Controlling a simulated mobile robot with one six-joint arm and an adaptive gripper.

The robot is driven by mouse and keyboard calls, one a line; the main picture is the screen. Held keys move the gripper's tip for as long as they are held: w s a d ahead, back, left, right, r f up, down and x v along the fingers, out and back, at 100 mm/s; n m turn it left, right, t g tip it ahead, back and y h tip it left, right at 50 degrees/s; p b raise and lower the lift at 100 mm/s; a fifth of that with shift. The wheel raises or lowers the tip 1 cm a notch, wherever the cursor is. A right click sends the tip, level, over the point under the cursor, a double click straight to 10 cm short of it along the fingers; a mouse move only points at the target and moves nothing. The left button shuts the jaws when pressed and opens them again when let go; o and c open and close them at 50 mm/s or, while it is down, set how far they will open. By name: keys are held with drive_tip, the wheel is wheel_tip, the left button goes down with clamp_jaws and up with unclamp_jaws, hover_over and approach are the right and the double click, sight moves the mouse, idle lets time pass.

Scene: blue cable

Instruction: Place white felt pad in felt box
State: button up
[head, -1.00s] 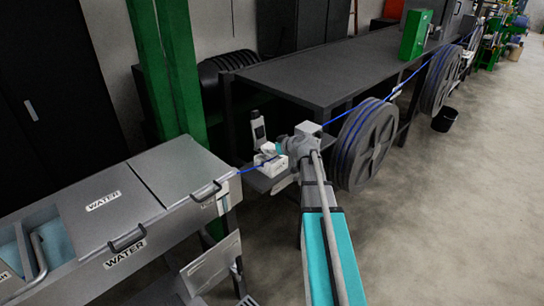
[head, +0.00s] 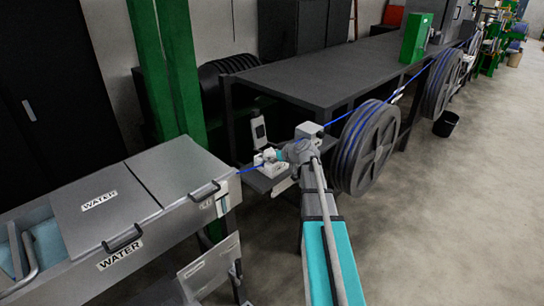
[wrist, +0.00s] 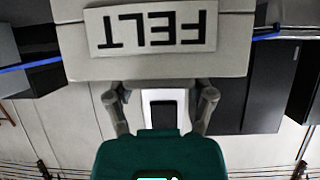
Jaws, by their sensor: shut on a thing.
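The felt box (wrist: 155,62) is a pale block with an upside-down FELT label, filling the top of the wrist view. In the head view the felt box (head: 270,169) sits around the blue cable, right of the water tank. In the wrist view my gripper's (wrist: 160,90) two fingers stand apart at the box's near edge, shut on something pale. The white felt pad cannot be clearly told from the pale box, and the contact between them is hidden.
The blue cable (head: 336,117) runs from the steel water tank (head: 178,178) past the box to a large grey reel (head: 368,146).

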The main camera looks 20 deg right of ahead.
drive_tip(key=shift+f, duration=0.15)
drive_tip(key=o, duration=0.8)
drive_tip(key=shift+c, duration=0.2)
drive_tip(key=shift+r, duration=0.2)
drive_tip(key=shift+s+d+r+p, duration=0.1)
drive_tip(key=shift+s+r+p, duration=0.1)
drive_tip(key=shift+s+p, duration=0.15)
drive_tip(key=p+v, duration=0.5)
drive_tip(key=v, duration=0.6)
drive_tip(key=shift+s, duration=0.1)
